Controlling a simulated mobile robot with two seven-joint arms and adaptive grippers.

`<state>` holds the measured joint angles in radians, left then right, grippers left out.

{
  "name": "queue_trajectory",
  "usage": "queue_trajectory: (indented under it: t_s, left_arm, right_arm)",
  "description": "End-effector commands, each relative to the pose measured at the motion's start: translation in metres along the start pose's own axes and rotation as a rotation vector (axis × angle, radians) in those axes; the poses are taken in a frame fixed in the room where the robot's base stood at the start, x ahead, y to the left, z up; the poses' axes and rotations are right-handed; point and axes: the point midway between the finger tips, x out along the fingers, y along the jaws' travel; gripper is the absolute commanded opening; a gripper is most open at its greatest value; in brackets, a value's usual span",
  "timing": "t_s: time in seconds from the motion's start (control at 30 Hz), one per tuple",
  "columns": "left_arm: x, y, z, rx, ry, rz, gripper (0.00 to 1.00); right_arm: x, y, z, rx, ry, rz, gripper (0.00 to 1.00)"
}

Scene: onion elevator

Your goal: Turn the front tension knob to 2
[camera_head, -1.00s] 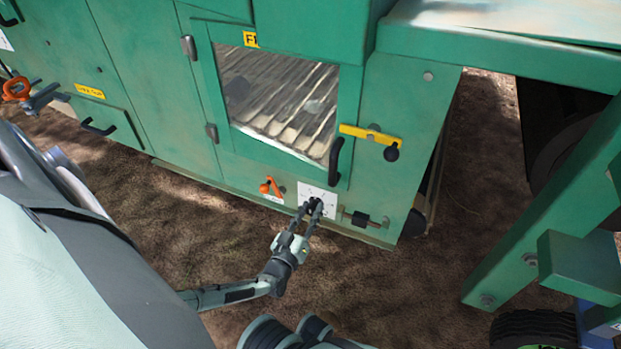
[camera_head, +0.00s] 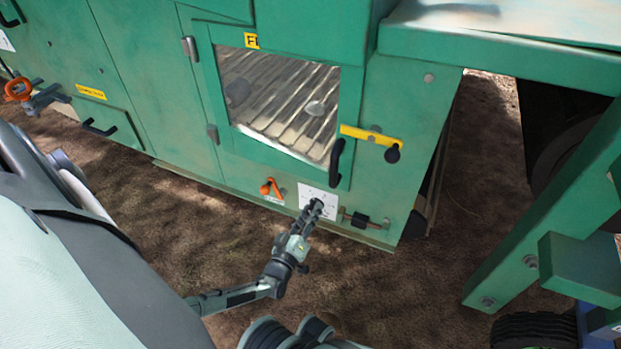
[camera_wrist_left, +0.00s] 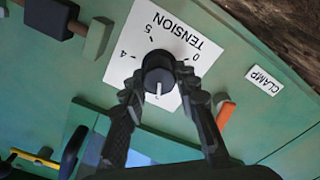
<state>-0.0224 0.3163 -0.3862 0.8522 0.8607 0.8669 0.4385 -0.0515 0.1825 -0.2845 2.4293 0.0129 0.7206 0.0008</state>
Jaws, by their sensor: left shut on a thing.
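The tension knob (camera_wrist_left: 158,62) is round and black, on a white dial plate (camera_wrist_left: 168,22) marked TENSION, upside down in the left wrist view. In the head view the plate (camera_head: 328,203) sits low on the green machine's front. My left gripper (camera_head: 316,205) is shut on the knob, one finger on each side. The knob's white pointer line (camera_wrist_left: 158,89) points toward the bottom of the wrist view. The 0, 4 and 5 are readable; the fingers cover other parts of the dial. My right gripper is not in view.
An orange clamp lever (camera_head: 271,187) is just left of the dial, and a dark latch rod (camera_head: 358,219) is to its right. A window door with a black handle (camera_head: 336,162) and a yellow latch (camera_head: 370,135) is above. Bare ground lies in front.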

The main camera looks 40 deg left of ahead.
Motion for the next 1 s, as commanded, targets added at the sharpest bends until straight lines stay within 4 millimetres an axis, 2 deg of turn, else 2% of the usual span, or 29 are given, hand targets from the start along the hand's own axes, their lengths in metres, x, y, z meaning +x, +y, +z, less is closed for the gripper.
queue_trajectory:
  t_s: [0.17,0.2,0.37,0.73,0.87,1.0]
  left_arm:
    - [-0.001,-0.001,0.000,0.001,0.001,-0.001,0.01]
    - [-0.001,-0.001,0.000,0.001,0.001,-0.001,0.31]
    - [0.000,-0.001,0.000,0.001,0.001,-0.001,0.51]
    - [-0.006,-0.001,0.001,0.001,-0.001,-0.001,0.51]
    - [-0.025,-0.001,0.001,0.000,-0.003,-0.002,0.51]
    - [-0.056,-0.001,0.001,0.000,-0.003,-0.004,0.51]
  right_arm:
    - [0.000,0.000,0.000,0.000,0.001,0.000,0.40]
    - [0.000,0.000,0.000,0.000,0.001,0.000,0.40]
    - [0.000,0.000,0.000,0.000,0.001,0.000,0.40]
    - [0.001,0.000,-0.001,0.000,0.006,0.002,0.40]
    - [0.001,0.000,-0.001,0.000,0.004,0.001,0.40]
    - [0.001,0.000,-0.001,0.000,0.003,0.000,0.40]
